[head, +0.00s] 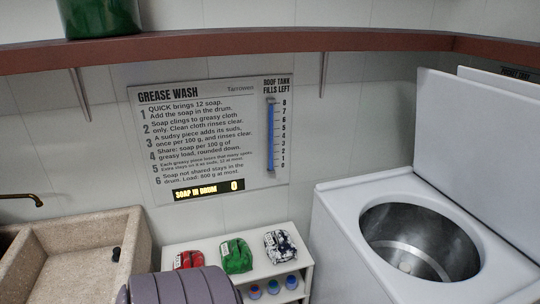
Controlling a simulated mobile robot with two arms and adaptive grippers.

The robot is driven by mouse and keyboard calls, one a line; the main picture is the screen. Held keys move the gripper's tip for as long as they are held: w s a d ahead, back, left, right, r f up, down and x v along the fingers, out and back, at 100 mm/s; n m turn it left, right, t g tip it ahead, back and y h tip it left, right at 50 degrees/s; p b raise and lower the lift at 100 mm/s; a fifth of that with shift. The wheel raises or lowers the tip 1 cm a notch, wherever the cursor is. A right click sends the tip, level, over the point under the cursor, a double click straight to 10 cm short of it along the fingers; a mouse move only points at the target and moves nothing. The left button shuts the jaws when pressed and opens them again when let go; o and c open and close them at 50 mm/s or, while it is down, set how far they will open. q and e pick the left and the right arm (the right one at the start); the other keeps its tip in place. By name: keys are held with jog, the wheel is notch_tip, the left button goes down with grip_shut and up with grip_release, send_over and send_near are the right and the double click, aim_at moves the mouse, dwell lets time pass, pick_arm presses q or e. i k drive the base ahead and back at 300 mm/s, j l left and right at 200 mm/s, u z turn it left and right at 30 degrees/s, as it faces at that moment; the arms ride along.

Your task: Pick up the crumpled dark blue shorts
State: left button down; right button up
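No plainly dark blue crumpled shorts can be made out in the head view. The closest match is a dark blue and white patterned bundle (281,246) with a pale label, on top of the white shelf unit, at the right end of a row. A green bundle (236,256) and a red bundle (189,260) lie to its left, apart from it. I cannot tell whether any of these is the shorts. Neither of my grippers is in view.
An open-lidded white washer (335,218) with a metal drum (418,242) stands right. A stone sink (133,225) is left. The white shelf unit (303,259) holds small blue items below. The wall sign (211,140) reads soap in drum 0. A ribbed grey-purple shape (180,288) is unclear.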

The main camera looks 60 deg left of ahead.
aim_at(279, 246)
jog(key=u, duration=1.95)
jog(key=z, duration=0.6)
jog(key=i+j+z, duration=0.1)
jog(key=z, duration=1.15)
jog(key=j+z, duration=0.1)
jog(key=z, duration=0.5)
jog(key=j+z, duration=0.1)
jog(key=z, duration=0.5)
jog(key=j+z, duration=0.1)
jog(key=z, duration=1.15)
jog(key=k+z, duration=0.1)
jog(key=z, duration=0.5)
jog(key=k+j+z, duration=0.15)
jog(key=z, duration=0.4)
jog(key=k+u, duration=0.2)
jog(key=u, duration=0.5)
jog(key=k+j+u, duration=0.15)
jog(key=u, duration=2.1)
